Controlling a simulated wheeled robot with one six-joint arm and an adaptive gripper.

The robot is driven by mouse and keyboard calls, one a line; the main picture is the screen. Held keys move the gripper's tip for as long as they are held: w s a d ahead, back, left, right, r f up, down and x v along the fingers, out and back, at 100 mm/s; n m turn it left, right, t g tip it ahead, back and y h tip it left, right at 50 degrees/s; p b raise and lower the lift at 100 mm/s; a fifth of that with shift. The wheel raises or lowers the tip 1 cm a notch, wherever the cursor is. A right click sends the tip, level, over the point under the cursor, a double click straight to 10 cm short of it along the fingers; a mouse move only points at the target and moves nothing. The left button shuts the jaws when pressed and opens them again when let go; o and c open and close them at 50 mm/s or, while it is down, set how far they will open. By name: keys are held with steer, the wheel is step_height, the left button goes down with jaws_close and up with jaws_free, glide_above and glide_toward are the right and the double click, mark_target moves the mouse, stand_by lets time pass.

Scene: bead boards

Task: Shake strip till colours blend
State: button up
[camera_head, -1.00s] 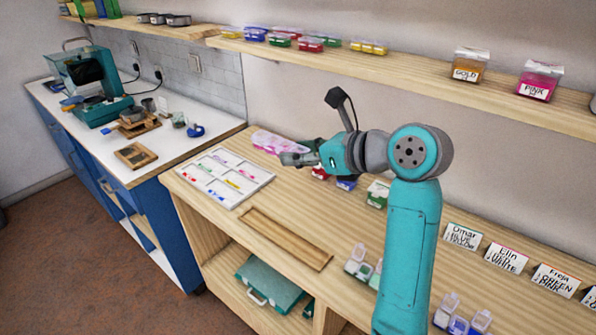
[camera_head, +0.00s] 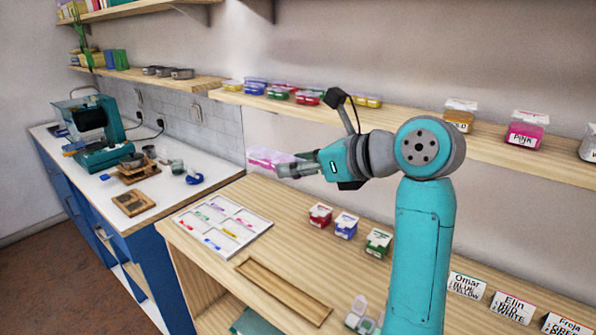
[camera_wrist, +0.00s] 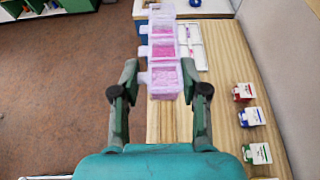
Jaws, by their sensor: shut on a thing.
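My gripper (camera_wrist: 160,85) is shut on a clear strip of box compartments (camera_wrist: 163,52), with a fingertip on either side of its near end. The strip points away from my gripper, and its compartments hold pink grains with some paler patches. Single grains are too small to tell apart. In the head view the pink strip (camera_head: 268,157) is held up above the far side of the wooden table (camera_head: 285,225), partly behind my gripper (camera_head: 297,168).
A white sectioned tray (camera_head: 222,227) with small coloured pieces lies at the table's left. A wooden trough (camera_head: 283,291) lies in front. Red (camera_head: 320,214), blue (camera_head: 346,225) and green (camera_head: 379,242) boxes stand near the wall. A shelf (camera_head: 400,122) runs above.

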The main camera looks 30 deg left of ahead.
steer(key=shift+r, duration=0.1)
step_height(320, 180, up, 5)
steer(key=shift+r, duration=0.15)
step_height(320, 180, down, 6)
steer(key=shift+r, duration=2.85)
step_height(320, 180, down, 6)
steer(key=shift+r, duration=0.35)
